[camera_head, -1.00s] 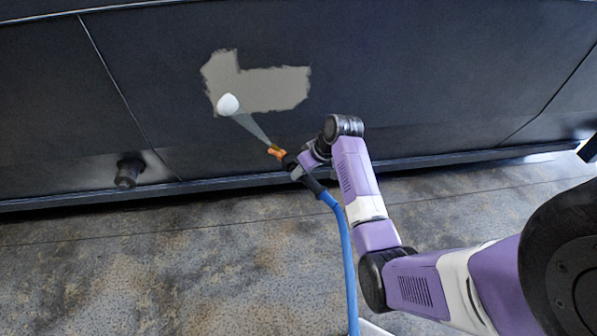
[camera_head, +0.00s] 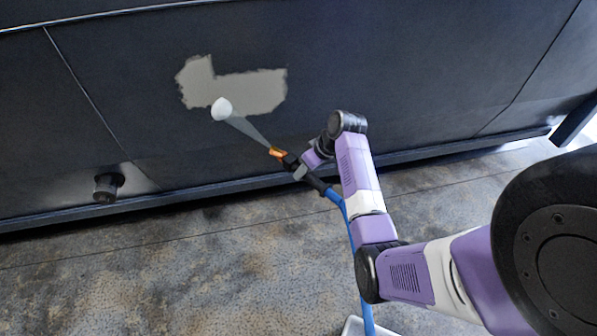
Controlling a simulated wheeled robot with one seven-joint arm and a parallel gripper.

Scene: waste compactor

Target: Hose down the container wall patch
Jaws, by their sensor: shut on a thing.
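The container wall (camera_head: 420,80) is dark and fills the upper part of the head view. A grey-beige patch (camera_head: 250,88) with ragged edges shows on it left of centre. My gripper (camera_head: 300,170) is shut on the black hose nozzle (camera_head: 290,161), which has an orange tip (camera_head: 278,152) pointing up and left at the wall. A pale spray cone (camera_head: 248,131) leaves the tip and ends in a white blob (camera_head: 221,109) at the patch's lower left part. The blue hose (camera_head: 350,235) trails from the nozzle down past my arm. The fingers are small and partly hidden.
A dark round fitting (camera_head: 108,186) sticks out from the wall at lower left. A ledge (camera_head: 420,153) runs along the wall's bottom. The stained floor (camera_head: 180,280) is clear at left. A pale object (camera_head: 355,326) shows at the bottom edge.

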